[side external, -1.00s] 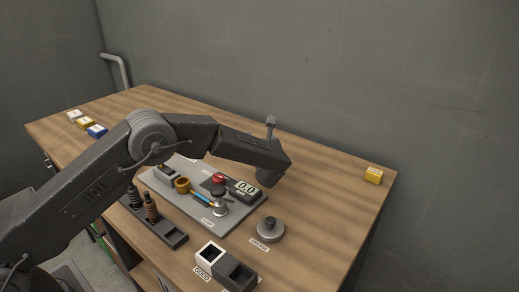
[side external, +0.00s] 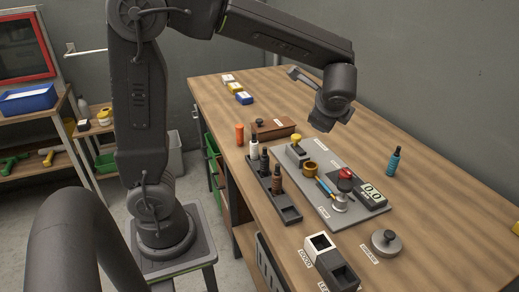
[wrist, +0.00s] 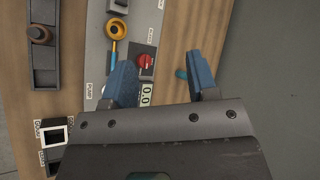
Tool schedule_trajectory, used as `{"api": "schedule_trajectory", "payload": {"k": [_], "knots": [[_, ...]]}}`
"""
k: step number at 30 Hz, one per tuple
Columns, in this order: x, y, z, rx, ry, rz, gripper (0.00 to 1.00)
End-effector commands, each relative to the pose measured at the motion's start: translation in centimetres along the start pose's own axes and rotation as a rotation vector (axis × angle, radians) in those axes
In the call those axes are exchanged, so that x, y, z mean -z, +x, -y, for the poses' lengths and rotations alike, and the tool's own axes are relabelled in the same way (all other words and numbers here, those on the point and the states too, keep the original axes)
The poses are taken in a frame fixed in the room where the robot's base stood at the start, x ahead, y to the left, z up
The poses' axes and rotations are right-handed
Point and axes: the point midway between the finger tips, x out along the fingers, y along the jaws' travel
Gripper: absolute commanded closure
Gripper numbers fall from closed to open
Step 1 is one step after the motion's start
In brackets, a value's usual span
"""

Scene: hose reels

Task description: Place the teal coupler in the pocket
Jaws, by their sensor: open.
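The teal coupler (side external: 393,162) has a dark top and stands upright on the wood table, right of the grey panel. In the wrist view its teal part (wrist: 181,73) shows between the blue fingers of my gripper (wrist: 162,62). My gripper is open and empty; in the side view it (side external: 325,120) hangs above the table, left of the coupler and apart from it. Its fingertips are hard to make out there. A dark rack (side external: 289,214) holds several upright couplers, with an empty pocket at its near end. Which pocket is meant is not clear.
The grey panel (side external: 325,208) carries a brass ring (side external: 310,169), a red knob (side external: 345,174), a gauge and a blue-handled part. White and dark open boxes (side external: 318,243) and a round grey weight (side external: 386,242) stand near. A brown block (side external: 273,128) lies behind. The right table is mostly clear.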

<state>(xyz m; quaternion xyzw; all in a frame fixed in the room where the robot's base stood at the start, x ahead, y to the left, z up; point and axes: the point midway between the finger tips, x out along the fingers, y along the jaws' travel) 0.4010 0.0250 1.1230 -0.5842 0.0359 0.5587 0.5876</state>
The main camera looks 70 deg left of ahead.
Motion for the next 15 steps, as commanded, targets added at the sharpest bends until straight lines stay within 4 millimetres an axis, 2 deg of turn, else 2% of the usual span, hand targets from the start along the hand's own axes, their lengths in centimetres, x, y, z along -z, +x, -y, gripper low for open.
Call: {"api": "schedule_trajectory", "payload": {"k": [1, 6, 12, 15], "knots": [[-1.7, -1.6, -1.5, -0.049, -0.115, -0.042, 0.47], [-4.8, -5.9, -7.1, -0.236, -0.496, -0.178, 0.47], [-6.5, -9.9, -12.9, -0.442, -0.889, -0.310, 0.47], [-6.7, -11.0, -14.7, -0.516, -1.020, -0.352, 0.47]]}}
